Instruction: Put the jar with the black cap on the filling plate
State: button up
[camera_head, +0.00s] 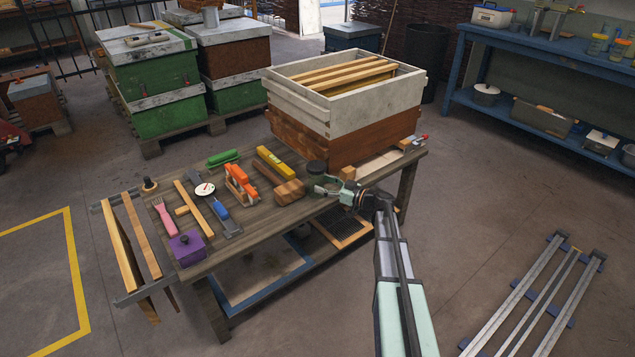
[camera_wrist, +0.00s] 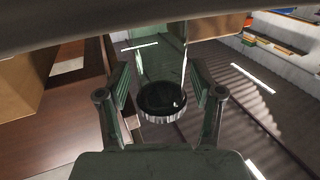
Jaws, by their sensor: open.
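The jar with the black cap (camera_head: 317,168) stands on the wooden worktable, close to the front of the hive box. In the wrist view its dark, ribbed round cap (camera_wrist: 161,101) sits between the two fingers, with clear greenish glass beyond it. My gripper (camera_head: 324,186) is open at the jar, with a finger on each side in the wrist view (camera_wrist: 160,88). I cannot tell whether either finger touches it.
The hive box (camera_head: 345,115) rises behind. Several hand tools, a purple box (camera_head: 187,248) and a frame rack (camera_head: 133,246) occupy the table's left. A blue bench (camera_head: 550,109) stands far right.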

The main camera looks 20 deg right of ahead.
jog(key=v, duration=0.7)
jog(key=shift+o, duration=1)
jog(key=shift+s+d, duration=0.45)
jog(key=shift+s, duration=0.05)
jog(key=shift+d, duration=0.1)
